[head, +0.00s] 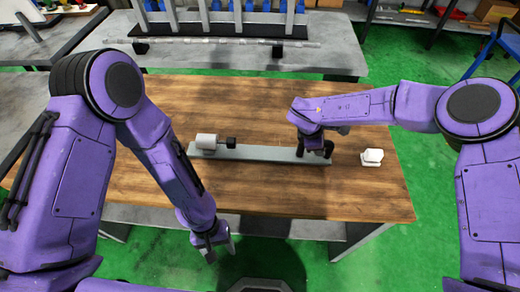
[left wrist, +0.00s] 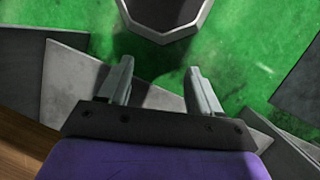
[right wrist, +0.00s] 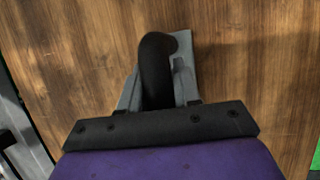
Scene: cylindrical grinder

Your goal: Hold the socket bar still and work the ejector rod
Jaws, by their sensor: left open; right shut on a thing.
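A long grey bar (head: 265,153) lies across the wooden table, which I take as the socket bar. A white cylinder (head: 206,141) with a dark block (head: 231,142) at its right side sits at the bar's left end. My right gripper (head: 325,152) is at the bar's right end, shut on a black rounded handle (right wrist: 157,70) that stands there. My left gripper (head: 221,250) is open and empty, low in front of the table's near edge; its spread fingers show in the left wrist view (left wrist: 157,85). I cannot tell which part is the ejector rod.
A small white block (head: 372,157) lies on the wooden table (head: 270,198), right of the bar. The table front is clear. A grey bench (head: 340,58) with a rack of blue parts stands behind. Green floor (head: 420,165) surrounds the table.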

